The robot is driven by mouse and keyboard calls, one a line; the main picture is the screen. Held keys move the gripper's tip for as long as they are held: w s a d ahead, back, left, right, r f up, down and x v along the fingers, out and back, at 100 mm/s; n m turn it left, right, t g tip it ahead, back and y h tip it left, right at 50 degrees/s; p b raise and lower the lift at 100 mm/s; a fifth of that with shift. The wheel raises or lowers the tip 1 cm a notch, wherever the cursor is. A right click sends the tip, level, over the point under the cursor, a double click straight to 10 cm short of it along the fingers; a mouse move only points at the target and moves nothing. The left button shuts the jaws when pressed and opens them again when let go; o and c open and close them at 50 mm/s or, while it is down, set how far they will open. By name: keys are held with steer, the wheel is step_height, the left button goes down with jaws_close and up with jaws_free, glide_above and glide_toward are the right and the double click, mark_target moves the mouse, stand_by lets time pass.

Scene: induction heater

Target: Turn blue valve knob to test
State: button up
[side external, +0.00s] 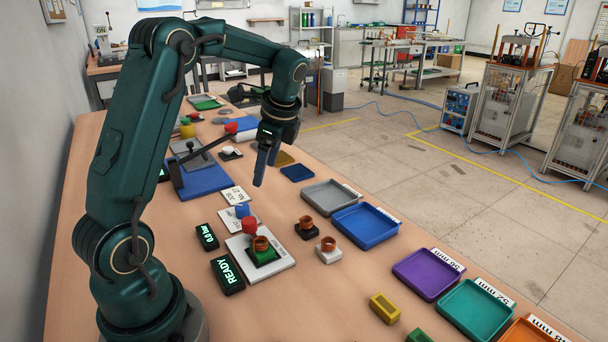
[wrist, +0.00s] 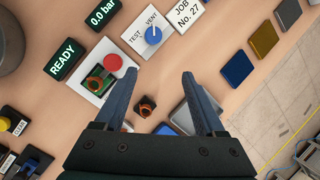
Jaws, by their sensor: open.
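The blue valve knob (wrist: 153,35) sits on a white plate (wrist: 139,52) printed TEST and VENT. In the wrist view, its pale pointer mark appears turned toward VENT, with TEST to its left. In the side view the knob (side external: 242,210) stands on the table behind the red button. My gripper (side external: 262,172) hangs above the table, fingers pointing down, up and to the right of the knob in the picture. In the wrist view my gripper (wrist: 160,74) is open and empty, with the knob beyond its fingertips and touching neither finger.
A red button (wrist: 113,62) and a copper coil (side external: 261,244) share a white base near the knob. READY (side external: 228,275) and 0.0 bar (side external: 206,237) displays stand left. A JOB No. 27 card (wrist: 186,14) adjoins the valve plate. Grey (side external: 330,195) and blue (side external: 366,226) trays lie right.

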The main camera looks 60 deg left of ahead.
mark_target(243, 206)
steer(key=a+f, duration=0.1)
steer(key=f, duration=0.1)
steer(key=s+a+f+g, duration=0.1)
steer(key=a+f, duration=0.1)
steer(key=f, duration=0.1)
steer(key=s+a+f+n+g, duration=0.1)
steer(key=f, duration=0.1)
steer(key=shift+s+a+f+h, duration=0.2)
steer(key=shift+s+h, duration=0.05)
steer(key=shift+h, duration=0.15)
steer(key=shift+x, duration=2.2)
jaws_close()
